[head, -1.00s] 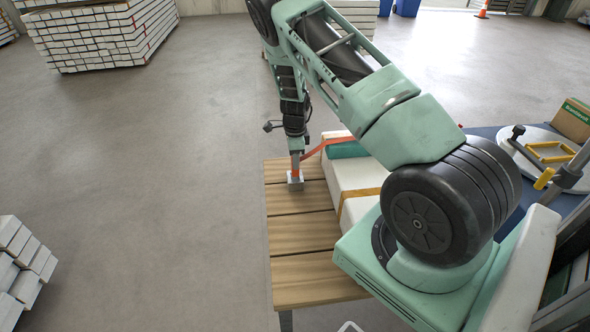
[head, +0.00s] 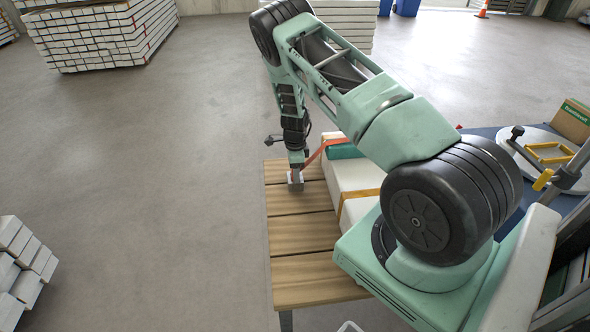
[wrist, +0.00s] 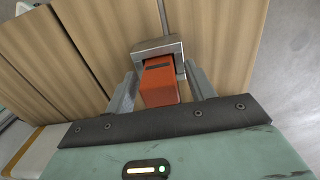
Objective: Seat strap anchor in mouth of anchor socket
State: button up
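The strap anchor (wrist: 160,84) is an orange block held between the two fingers of my gripper (wrist: 160,92) in the wrist view. Its far end lies inside the open mouth of the grey metal anchor socket (wrist: 156,46), between the side walls. How deep it sits is hidden. In the head view the socket (head: 296,184) is a small grey block on the wooden slats, with my gripper (head: 296,170) pointing down directly over it. The red strap (head: 318,151) runs from the gripper up to the right.
A slatted wooden deck (head: 300,235) carries the socket. White packages (head: 352,178) with a yellow band and a teal item lie just right of it. A blue surface with a round plate and yellow-handled tool (head: 550,152) is further right. Open floor lies left.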

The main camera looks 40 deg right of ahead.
jog(key=shift+r, duration=0.1)
notch_tip(320, 180, up, 12)
jog(key=shift+f+b, duration=0.25)
jog(key=shift+b, duration=0.35)
jog(key=s+a+r+n+y, duration=0.15)
jog(key=a+r+n, duration=0.25)
jog(key=a, duration=0.5)
jog(key=s+a+r+n, duration=0.2)
jog(key=a+r+n, duration=0.3)
jog(key=a, duration=0.4)
jog(key=s+a+r+n+y, duration=0.15)
jog(key=a+r+n, duration=0.25)
jog(key=a, duration=0.6)
jog(key=s+a+r+n, duration=0.6)
jog(key=s+a+n, duration=0.2)
jog(key=s+a, duration=0.15)
jog(key=s+a+r+n+h, duration=0.2)
jog(key=s+r+n, duration=0.1)
jog(key=s+n, duration=0.9)
jog(key=s, duration=0.4)
jog(key=shift+w+a, duration=0.1)
jog(key=shift+a, duration=0.05)
